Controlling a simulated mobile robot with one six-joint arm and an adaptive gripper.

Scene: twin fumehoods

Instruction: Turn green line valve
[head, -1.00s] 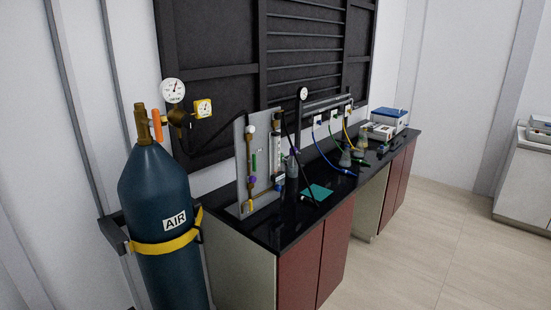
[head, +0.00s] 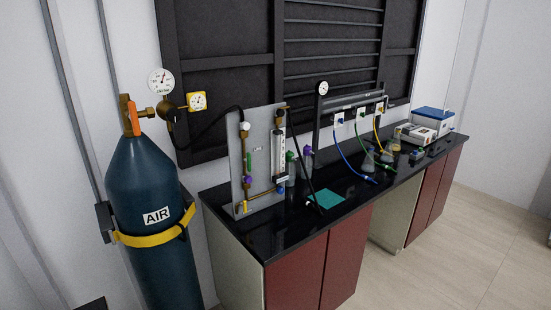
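A dark manifold rail (head: 350,102) stands at the back of the black bench with several outlets on white plates. A green hose (head: 371,149) runs down from the middle outlet (head: 362,112), between a blue hose (head: 345,155) and a yellow hose (head: 377,130). The valve on the green line is too small for me to tell its handle position. My gripper is not in view.
A dark blue AIR cylinder (head: 150,185) with a yellow strap stands left of the bench (head: 285,235). A teal mat (head: 328,199), flasks (head: 396,143) and a blue-topped device (head: 433,119) are on the bench. The floor (head: 440,270) at right is clear.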

